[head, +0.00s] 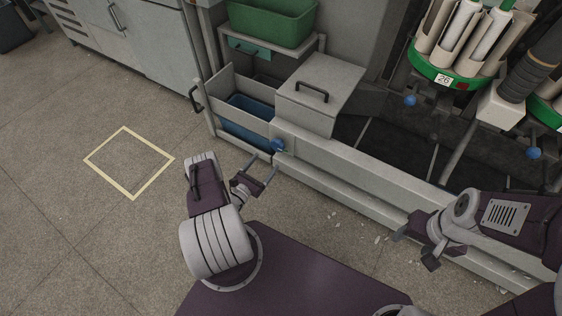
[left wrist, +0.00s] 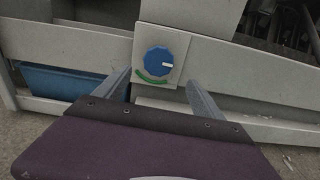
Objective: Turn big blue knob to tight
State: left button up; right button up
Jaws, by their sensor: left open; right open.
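The big blue knob (head: 278,145) sits on the front face of the machine's low frame, just right of the open drawer. In the left wrist view the blue knob (left wrist: 159,62) is on a pale square plate, with a white mark pointing right and a green curved arrow below it. My left gripper (head: 263,173) is open and empty, a short way in front of the knob. Its fingers (left wrist: 160,85) show on either side below the knob, apart from it. My right gripper (head: 415,246) is open and empty, in front of the frame at the right.
An open drawer with a blue bin (head: 248,118) is left of the knob. A grey lidded box (head: 318,90) with a black handle stands above. A green crate (head: 272,22) is behind. Smaller blue knobs (head: 410,100) hang under the green winder ring.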

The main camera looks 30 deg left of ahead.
aim_at(276, 148)
pick_arm(q)
jog(key=w+b, duration=0.4)
jog(key=w, duration=0.4)
jog(key=shift+w+d, duration=0.15)
jog(key=shift+w, duration=0.4)
jog(key=shift+r, duration=0.1)
jog(key=shift+c, duration=0.3)
jog(key=c, duration=1.3)
